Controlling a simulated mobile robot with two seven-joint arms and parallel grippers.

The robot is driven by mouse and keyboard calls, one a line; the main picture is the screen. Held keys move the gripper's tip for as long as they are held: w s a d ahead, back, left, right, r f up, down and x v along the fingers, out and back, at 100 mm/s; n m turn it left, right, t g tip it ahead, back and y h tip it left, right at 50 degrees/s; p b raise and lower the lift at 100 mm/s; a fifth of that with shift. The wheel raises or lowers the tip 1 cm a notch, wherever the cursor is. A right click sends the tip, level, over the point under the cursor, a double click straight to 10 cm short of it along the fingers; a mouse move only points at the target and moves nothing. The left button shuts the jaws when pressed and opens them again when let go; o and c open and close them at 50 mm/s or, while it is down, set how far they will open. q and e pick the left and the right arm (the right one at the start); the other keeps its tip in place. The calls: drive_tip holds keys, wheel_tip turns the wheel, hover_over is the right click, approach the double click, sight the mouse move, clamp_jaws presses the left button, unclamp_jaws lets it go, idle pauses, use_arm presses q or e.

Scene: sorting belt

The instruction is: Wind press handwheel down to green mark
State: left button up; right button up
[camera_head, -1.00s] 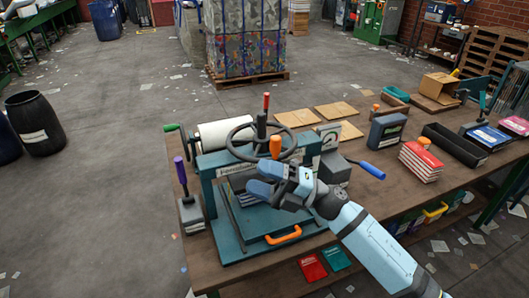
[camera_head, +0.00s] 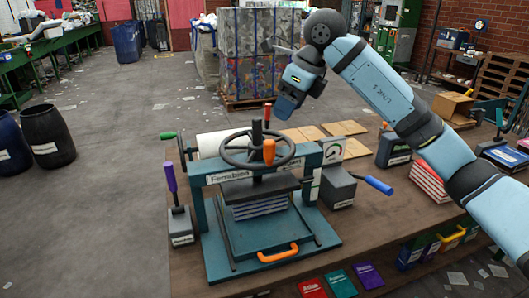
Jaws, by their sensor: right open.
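The press (camera_head: 216,205) is a teal frame with a dark handwheel (camera_head: 235,157) on top of its screw. The wheel has an upright orange handle (camera_head: 268,151) on its near side. A dark platen (camera_head: 255,189) is at or just above a stack of books (camera_head: 258,208); I cannot tell if they touch. A small dial (camera_head: 331,154) stands at the press's right side; a green mark is too small to make out. My right gripper (camera_head: 284,104) is open and empty, raised above and beyond the wheel, apart from it. My left gripper is not in view.
A purple-handled lever block (camera_head: 180,222) stands left of the press, a grey box with a blue handle (camera_head: 340,188) right of it. Flat cardboard pieces (camera_head: 345,128) lie behind. Red books (camera_head: 430,181) are partly behind my right arm. An orange pull handle (camera_head: 278,254) is at the press's front.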

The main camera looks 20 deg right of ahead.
sight(271, 141)
drive_tip(key=x, duration=1.3)
drive_tip(key=shift+a+f, duration=0.1)
drive_tip(key=shift+a, duration=0.05)
clamp_jaws()
